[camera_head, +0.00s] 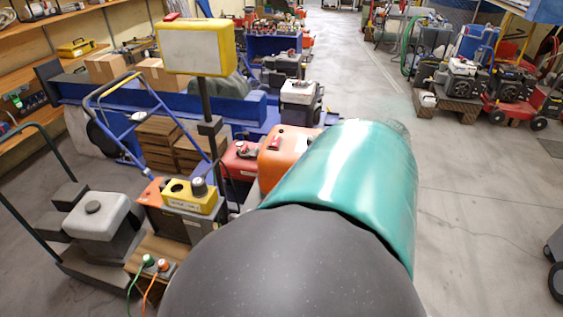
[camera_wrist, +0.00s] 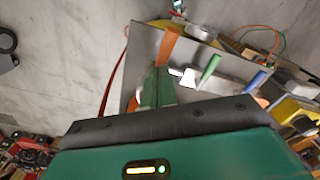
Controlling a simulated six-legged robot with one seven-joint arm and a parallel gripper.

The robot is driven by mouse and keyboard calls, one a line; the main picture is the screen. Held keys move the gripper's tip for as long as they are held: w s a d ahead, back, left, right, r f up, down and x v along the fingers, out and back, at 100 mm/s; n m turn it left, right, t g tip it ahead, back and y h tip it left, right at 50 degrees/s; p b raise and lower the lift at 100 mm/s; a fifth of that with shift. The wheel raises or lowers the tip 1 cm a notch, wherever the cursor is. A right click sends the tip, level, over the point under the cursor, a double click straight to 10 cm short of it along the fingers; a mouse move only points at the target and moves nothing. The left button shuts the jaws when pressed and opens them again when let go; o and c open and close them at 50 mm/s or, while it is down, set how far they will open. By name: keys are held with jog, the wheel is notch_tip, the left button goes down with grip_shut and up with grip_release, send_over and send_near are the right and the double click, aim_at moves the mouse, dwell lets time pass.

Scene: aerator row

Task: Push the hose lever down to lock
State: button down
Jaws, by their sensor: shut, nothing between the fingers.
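A grey box (camera_wrist: 147,42) in the wrist view carries several coloured levers. An orange lever (camera_wrist: 169,45) sticks up at its left, a green lever (camera_wrist: 210,67) stands right of it, and a blue lever (camera_wrist: 257,80) is farther right. I cannot tell which one is the hose lever. My gripper (camera_wrist: 157,75) has its green fingers together with nothing between them. Its tips appear just below the orange lever in the picture; I cannot tell whether they touch. A small white part (camera_wrist: 184,76) lies right of the fingers. In the head view my arm hides the gripper and levers.
A red hose (camera_wrist: 115,75) curves along the box's left side. In the head view, an orange machine (camera_head: 288,150) and a red one (camera_head: 241,161) stand beside my arm. A yellow-framed sign (camera_head: 195,47) rises on a post. The aisle floor (camera_head: 465,180) at right is clear.

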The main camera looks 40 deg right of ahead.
jog(key=shift+f, duration=2.15)
jog(key=shift+s+a+r, duration=0.2)
jog(key=shift+a+r, duration=0.05)
jog(key=shift+r, duration=1.6)
jog(key=shift+s+a+r, duration=0.25)
jog(key=shift+a+r, duration=0.05)
jog(key=shift+r, duration=1.55)
jog(key=shift+s+a+r, duration=0.2)
jog(key=shift+a+r, duration=0.05)
jog(key=shift+r, duration=1.6)
